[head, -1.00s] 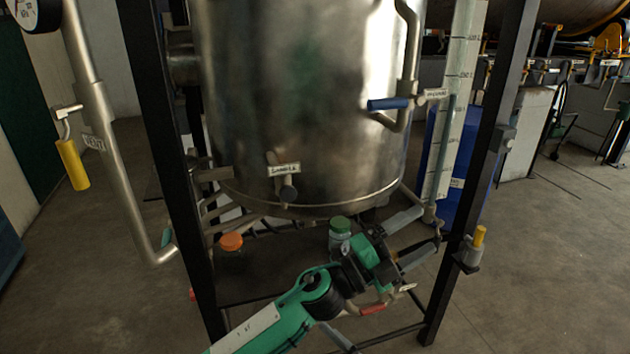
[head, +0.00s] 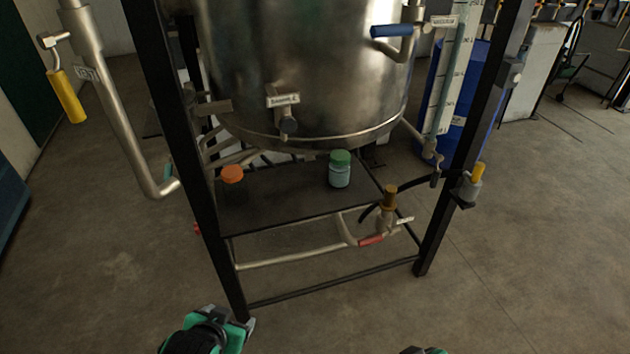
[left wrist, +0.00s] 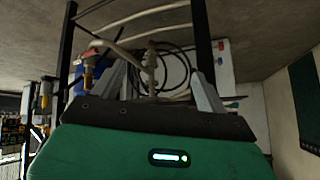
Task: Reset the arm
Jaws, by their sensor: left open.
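My left gripper (head: 232,328) is low at the bottom left of the head view, in front of the black frame's left leg in the picture and clear of the shelf. In the left wrist view its two grey fingers (left wrist: 158,82) stand wide apart with nothing held between them. A small green and dark part of my other arm (head: 422,350) shows at the bottom edge of the head view; its fingers are hidden.
A steel tank (head: 310,75) stands in a black frame (head: 448,190). Its shelf (head: 285,200) carries an orange-capped jar (head: 232,184) and a green-capped jar (head: 340,170). A red-handled valve (head: 370,240) and pipes sit below. The floor in front is clear.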

